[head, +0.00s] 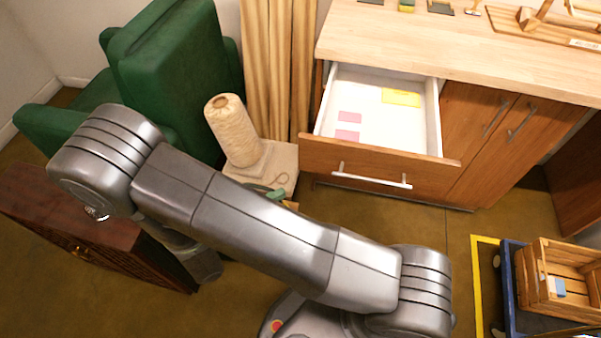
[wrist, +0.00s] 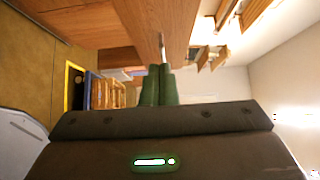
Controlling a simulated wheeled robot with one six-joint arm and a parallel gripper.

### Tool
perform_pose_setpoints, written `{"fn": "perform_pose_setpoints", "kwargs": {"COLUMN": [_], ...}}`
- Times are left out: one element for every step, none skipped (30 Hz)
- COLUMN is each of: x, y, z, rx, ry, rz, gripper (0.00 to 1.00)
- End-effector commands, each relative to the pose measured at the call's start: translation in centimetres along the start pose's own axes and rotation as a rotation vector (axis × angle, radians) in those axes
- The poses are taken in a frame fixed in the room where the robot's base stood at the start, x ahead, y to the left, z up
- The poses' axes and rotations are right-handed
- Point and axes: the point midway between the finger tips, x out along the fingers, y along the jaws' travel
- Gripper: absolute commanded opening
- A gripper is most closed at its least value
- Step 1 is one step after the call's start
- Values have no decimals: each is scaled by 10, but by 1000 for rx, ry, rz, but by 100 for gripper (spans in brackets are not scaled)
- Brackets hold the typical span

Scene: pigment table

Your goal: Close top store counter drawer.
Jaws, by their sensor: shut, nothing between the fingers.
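The top store counter drawer (head: 380,165) is pulled open from the counter, with its brown wooden front and a pale bar handle (head: 372,180) facing me. Its white interior holds pink cards (head: 349,117) and a yellow card (head: 401,97). In the wrist view, the wooden front (wrist: 160,18) and its handle (wrist: 162,46) show beyond the fingertips. My gripper (wrist: 159,68) is shut and empty, its green fingers together. In the head view, a small green part, likely the fingers, shows left of the drawer front; my arm hides the rest. I cannot tell whether they touch the drawer.
The wooden countertop (head: 450,45) carries small items and a wooden rack. Lower cupboard doors (head: 490,130) are shut. A twine spool (head: 232,130) on a pale block stands left of the drawer, near a green armchair (head: 170,70). A blue cart with a wooden crate (head: 560,280) stands right.

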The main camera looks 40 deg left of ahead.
Motion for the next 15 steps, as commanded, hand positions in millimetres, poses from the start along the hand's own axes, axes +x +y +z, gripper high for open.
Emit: {"fn": "perform_pose_setpoints", "kwargs": {"x": [6, 10, 17, 22, 28, 36, 43, 49, 57, 62, 68, 76, 81, 86, 93], "y": [-1, -1, -1, -1, -1, -1, -2, -2, -2, -2, -1, -1, -1, -1, -1], "z": [0, 0, 0, -1, -1, -1, -1, -1, -1, -1, -1, -1, -1, -1, -1], "rx": [-2, -2, -2, -2, -2, -2, -2, -2, -2, -2, -1, -2, -2, -1, -1], "ry": [4, 5, 5, 6, 7, 7, 8, 7, 8, 7, 8, 7, 8, 7, 8], "rz": [-1, -1, 0, -1, -1, -1, -1, -1, -1, -1, 0, 1, 0, -1, 0], "gripper": [0, 0, 0, 0, 0, 0, 0, 0, 0, 0, 0, 0, 0, 0, 0]}}
